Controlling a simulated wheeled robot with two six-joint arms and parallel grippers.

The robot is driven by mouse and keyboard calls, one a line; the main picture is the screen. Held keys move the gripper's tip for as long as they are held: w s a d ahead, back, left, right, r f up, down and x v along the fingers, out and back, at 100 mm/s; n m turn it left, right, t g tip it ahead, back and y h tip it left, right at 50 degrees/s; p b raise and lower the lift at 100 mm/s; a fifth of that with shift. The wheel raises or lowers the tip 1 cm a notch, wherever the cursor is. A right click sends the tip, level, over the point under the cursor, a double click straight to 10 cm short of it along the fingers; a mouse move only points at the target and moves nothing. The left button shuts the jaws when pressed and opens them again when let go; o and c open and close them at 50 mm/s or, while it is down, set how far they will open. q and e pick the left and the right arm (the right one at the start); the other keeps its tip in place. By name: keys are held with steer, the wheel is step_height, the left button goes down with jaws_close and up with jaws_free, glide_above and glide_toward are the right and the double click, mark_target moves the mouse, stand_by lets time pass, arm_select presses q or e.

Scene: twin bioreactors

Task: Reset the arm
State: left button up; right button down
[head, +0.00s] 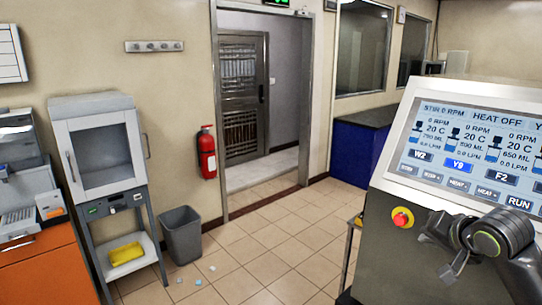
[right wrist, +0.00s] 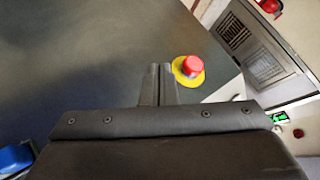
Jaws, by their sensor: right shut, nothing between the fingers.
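My right arm comes in from the lower right in the head view, in front of the control console (head: 390,240). My right gripper (head: 452,270) is shut and empty, near the console's grey front below the screen. In the right wrist view the right gripper's fingers (right wrist: 158,72) lie together, pointing at the dark console face. The red emergency stop button (head: 402,218) on its yellow ring is left of the gripper in the head view. The button also shows in the right wrist view (right wrist: 193,66), just right of the fingertips; I cannot tell whether they touch the console. My left gripper is not in view.
The console screen (head: 470,150) shows readings and a RUN button. A glass-fronted cabinet (head: 100,150) on a stand, a grey bin (head: 181,235) and a fire extinguisher (head: 207,152) stand to the left. The tiled floor (head: 265,250) between is mostly open, with small scraps near the bin.

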steer(key=s+a+f+n+g, duration=0.1)
steer(key=s+a+f+n, duration=0.1)
steer(key=s+f, duration=0.65)
steer(key=s+a+f+n+g, duration=0.15)
steer(key=s+f, duration=0.35)
steer(key=f, duration=0.7)
steer(key=s+a+f+n+g+h, duration=0.15)
steer(key=s+f, duration=0.25)
steer(key=s, duration=0.7)
steer(key=s+f+n+g+h, duration=0.15)
steer(key=s+f, duration=0.35)
steer(key=s, duration=0.6)
step_height(320, 180, down, 28)
steer(key=d+g+y+b, duration=0.1)
steer(key=d+g+b, duration=0.1)
steer(key=b, duration=0.2)
steer(key=s+f+b, duration=0.2)
steer(key=s+f, duration=0.5)
steer(key=f, duration=0.3)
steer(key=s+a+f+g+b, duration=0.1)
steer(key=s+f+b, duration=0.1)
steer(key=s+f, duration=0.6)
step_height(320, 180, down, 2)
steer(key=shift+a+y, duration=0.25)
steer(key=shift+y, duration=0.05)
